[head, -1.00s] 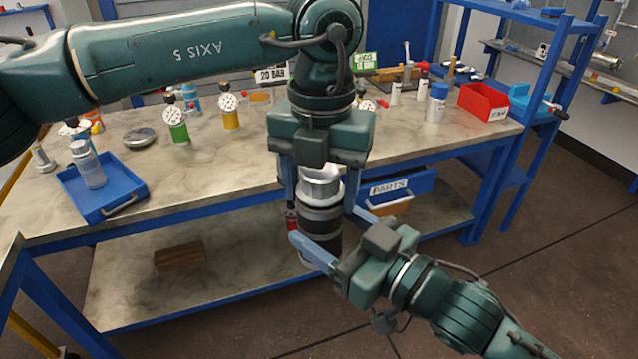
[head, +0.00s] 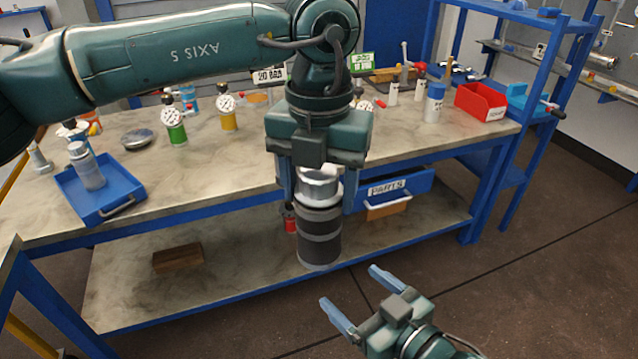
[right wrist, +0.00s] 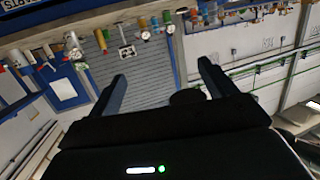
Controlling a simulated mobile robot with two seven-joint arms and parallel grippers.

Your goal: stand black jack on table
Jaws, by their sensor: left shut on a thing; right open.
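The black jack (head: 320,238), a dark banded cylinder with a silver top, hangs upright in front of the table (head: 235,170). My left gripper (head: 318,188) points down and is shut on its silver upper part. The jack's base is clear of the tabletop, in front of the lower shelf. My right gripper (head: 350,288) is open and empty, below and to the right of the jack, apart from it. Its two fingers also show spread with nothing between them in the right wrist view (right wrist: 162,72). I cannot make out the jack in that view.
A blue tray (head: 122,205) with a bottle stands at the table's left. Gauges on green (head: 177,134) and yellow (head: 228,121) bodies, a blue-capped bottle (head: 433,106) and a red bin (head: 485,101) stand behind. The front middle tabletop is mostly clear. A brown block (head: 178,257) lies on the lower shelf.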

